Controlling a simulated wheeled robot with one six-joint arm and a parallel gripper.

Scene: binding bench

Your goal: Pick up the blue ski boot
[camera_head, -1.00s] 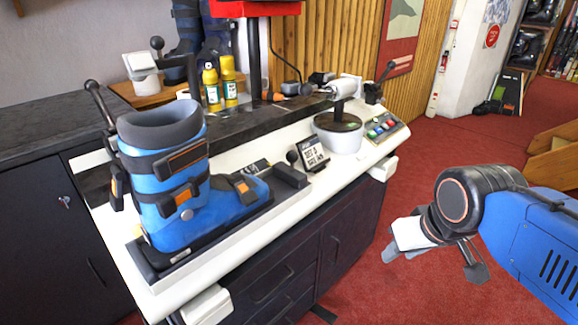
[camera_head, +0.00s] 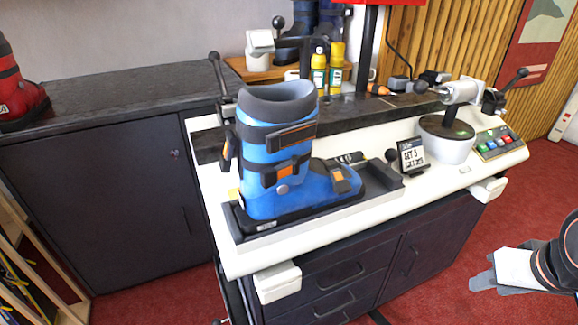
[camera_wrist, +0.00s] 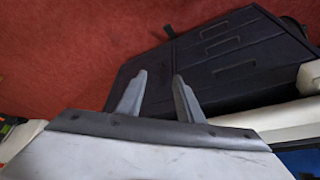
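The blue ski boot (camera_head: 276,160) stands upright on a black and grey holder at the left end of the white bench top (camera_head: 247,258). It has a dark grey cuff and black straps with orange parts. My gripper (camera_head: 478,283) is at the lower right of the head view, over the red floor, well apart from the boot. In the wrist view my gripper's two grey fingers (camera_wrist: 157,92) stand apart with nothing between them.
A dark cabinet (camera_head: 105,200) stands left of the bench, with a red boot (camera_head: 18,95) on top. Behind the blue boot are yellow bottles (camera_head: 327,70). A small display (camera_head: 411,156) and a white pot (camera_head: 446,145) are to its right. Red floor (camera_head: 425,285) is clear before the bench.

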